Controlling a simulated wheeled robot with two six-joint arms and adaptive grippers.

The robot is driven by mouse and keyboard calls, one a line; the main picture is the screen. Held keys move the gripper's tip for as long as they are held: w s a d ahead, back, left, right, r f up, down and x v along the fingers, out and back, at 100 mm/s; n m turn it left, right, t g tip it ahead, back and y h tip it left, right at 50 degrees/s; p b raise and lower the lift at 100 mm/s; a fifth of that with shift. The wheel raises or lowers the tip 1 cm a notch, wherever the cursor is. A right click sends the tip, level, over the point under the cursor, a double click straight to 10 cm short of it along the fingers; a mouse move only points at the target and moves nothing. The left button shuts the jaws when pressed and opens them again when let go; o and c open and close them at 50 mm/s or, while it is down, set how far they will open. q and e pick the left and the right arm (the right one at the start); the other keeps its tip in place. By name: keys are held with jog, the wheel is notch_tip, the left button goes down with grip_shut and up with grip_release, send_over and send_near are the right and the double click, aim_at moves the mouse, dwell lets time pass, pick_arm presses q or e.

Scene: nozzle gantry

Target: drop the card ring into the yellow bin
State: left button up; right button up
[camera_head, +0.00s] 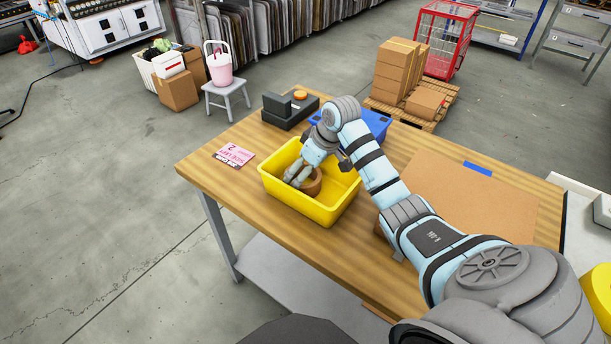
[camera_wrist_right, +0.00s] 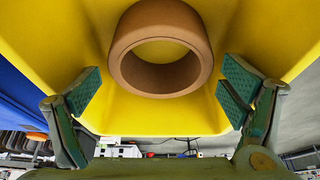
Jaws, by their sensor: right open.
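The card ring (camera_head: 313,184), a short brown cylinder with a round hole, is inside the yellow bin (camera_head: 325,212) on the wooden table. In the wrist view the ring (camera_wrist_right: 161,48) shows against the yellow bin walls (camera_wrist_right: 215,105), and its hole is visible. My right gripper (camera_head: 298,180) reaches down into the bin beside the ring. In the wrist view the two green-padded fingers of the right gripper (camera_wrist_right: 158,93) stand wide apart, with clear gaps to the ring on both sides. The fingers partly hide the ring in the head view. My left gripper is out of view.
A blue bin (camera_head: 377,122) stands just behind the yellow bin, partly behind my arm. A dark device (camera_head: 282,118) with an orange roll (camera_head: 300,94) is at the back edge. A pink card (camera_head: 234,154) lies left. A brown board (camera_head: 470,195) covers the right side.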

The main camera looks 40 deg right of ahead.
jog(key=p+v, duration=0.2)
jog(key=v, duration=0.9)
jog(key=shift+r, duration=0.25)
jog(key=shift+s, duration=0.15)
